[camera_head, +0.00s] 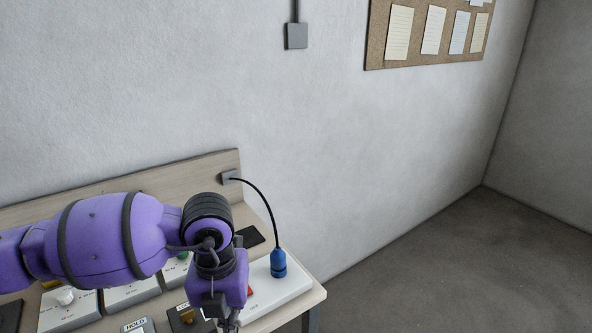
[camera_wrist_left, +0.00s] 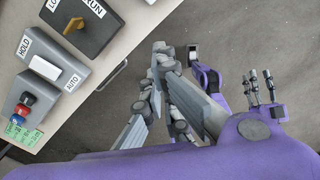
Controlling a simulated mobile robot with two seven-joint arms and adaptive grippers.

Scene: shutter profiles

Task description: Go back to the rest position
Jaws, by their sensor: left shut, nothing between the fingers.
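My left gripper (camera_head: 228,322) is at the bottom of the head view, at the end of my purple arm, partly cut off by the frame edge. In the left wrist view its grey fingers (camera_wrist_left: 158,58) are shut and hold nothing. There the fingers are over the floor, just off the table's edge.
The table (camera_head: 312,292) carries several control boxes, a HOLD switch box (camera_wrist_left: 45,68), a rotary switch box (camera_wrist_left: 82,24) and a button box (camera_wrist_left: 22,108). A blue plug (camera_head: 278,262) with a black cable stands on a white panel. Floor (camera_head: 440,270) at right is clear.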

